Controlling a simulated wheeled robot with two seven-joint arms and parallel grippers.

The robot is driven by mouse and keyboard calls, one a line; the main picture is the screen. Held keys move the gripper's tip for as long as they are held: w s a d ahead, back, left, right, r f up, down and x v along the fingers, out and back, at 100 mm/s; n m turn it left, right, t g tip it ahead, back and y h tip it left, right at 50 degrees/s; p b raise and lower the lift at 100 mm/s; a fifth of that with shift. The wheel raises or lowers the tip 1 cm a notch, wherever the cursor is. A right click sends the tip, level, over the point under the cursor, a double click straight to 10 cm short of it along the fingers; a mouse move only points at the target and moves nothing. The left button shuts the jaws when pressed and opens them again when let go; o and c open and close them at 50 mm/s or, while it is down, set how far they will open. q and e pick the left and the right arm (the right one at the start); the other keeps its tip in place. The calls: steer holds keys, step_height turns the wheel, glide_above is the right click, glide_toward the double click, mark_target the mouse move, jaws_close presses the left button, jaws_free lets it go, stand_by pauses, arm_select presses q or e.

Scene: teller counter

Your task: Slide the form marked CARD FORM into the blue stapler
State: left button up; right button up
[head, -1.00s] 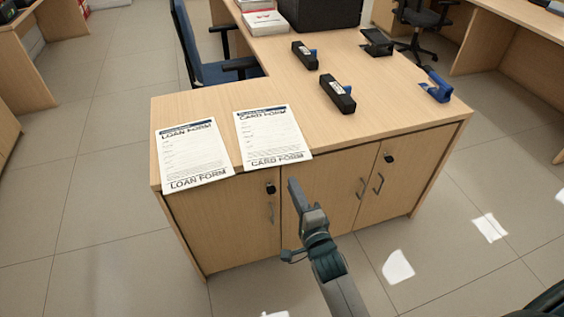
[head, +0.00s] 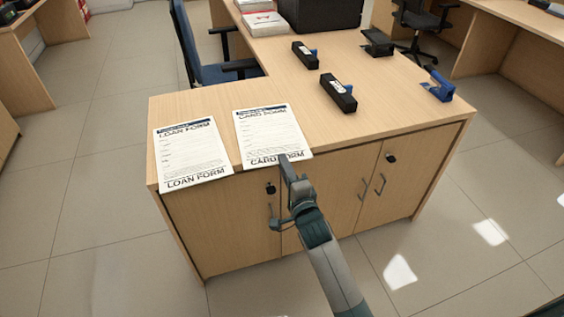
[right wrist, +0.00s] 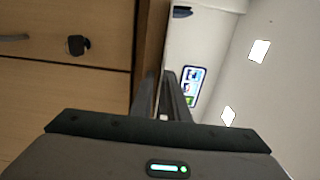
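The CARD FORM (head: 268,130), a white printed sheet with a dark blue header band, lies flat on the counter. Its lower edge reaches the counter's front edge. The blue stapler (head: 438,88) stands near the counter's right end. My right gripper (head: 286,160) is at the front edge, its tips overlapping the bottom of the CARD FORM in the head view. In the right wrist view its fingers (right wrist: 162,95) stand a little apart, one each side of the counter edge line. I cannot tell whether they touch the sheet. My left gripper is not in view.
The LOAN FORM (head: 190,150) lies left of the CARD FORM. Two black devices with white labels, a nearer one (head: 338,92) and a farther one (head: 304,55), and a black device (head: 378,42) stand farther back.

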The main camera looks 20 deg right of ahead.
steer(key=shift+w, duration=0.5)
jaws_close()
step_height(320, 180, up, 3)
steer(key=shift+f+p, duration=0.2)
steer(key=shift+p, duration=1.05)
steer(key=shift+s, duration=0.1)
